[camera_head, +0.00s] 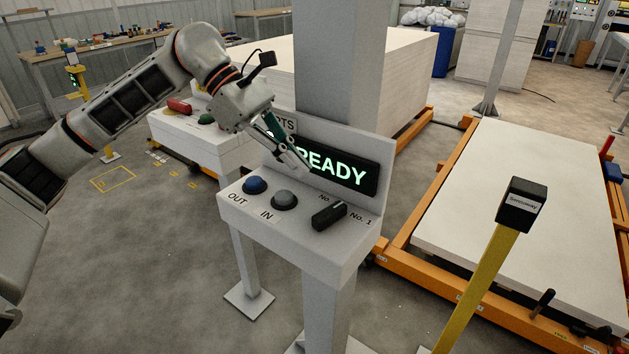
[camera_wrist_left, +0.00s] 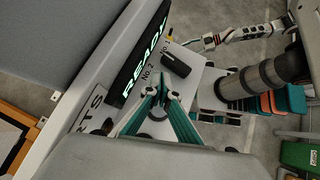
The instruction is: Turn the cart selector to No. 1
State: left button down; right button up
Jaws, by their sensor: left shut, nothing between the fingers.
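The cart selector (camera_head: 329,214) is a black bar-shaped knob at the right end of the sloped control panel (camera_head: 300,240). It also shows in the left wrist view (camera_wrist_left: 176,62), beside the labels No. 2 and No. 1. I cannot tell for certain which label it points to. My left gripper (camera_head: 302,168) is shut and empty, in front of the READY display and above and left of the selector, apart from it. In the left wrist view its fingertips (camera_wrist_left: 161,90) are near the No. 2 label. In the head view the gripper hides part of the display.
A blue button (camera_head: 255,185) marked OUT and a grey button (camera_head: 284,199) marked IN are left of the selector. The lit READY display (camera_head: 340,168) stands behind them. A grey column (camera_head: 338,70) rises behind. A yellow post (camera_head: 476,285) with a black head stands right.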

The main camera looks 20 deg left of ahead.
pick_arm(q)
jog(key=shift+v, duration=2.55)
jog(key=shift+d, duration=0.1)
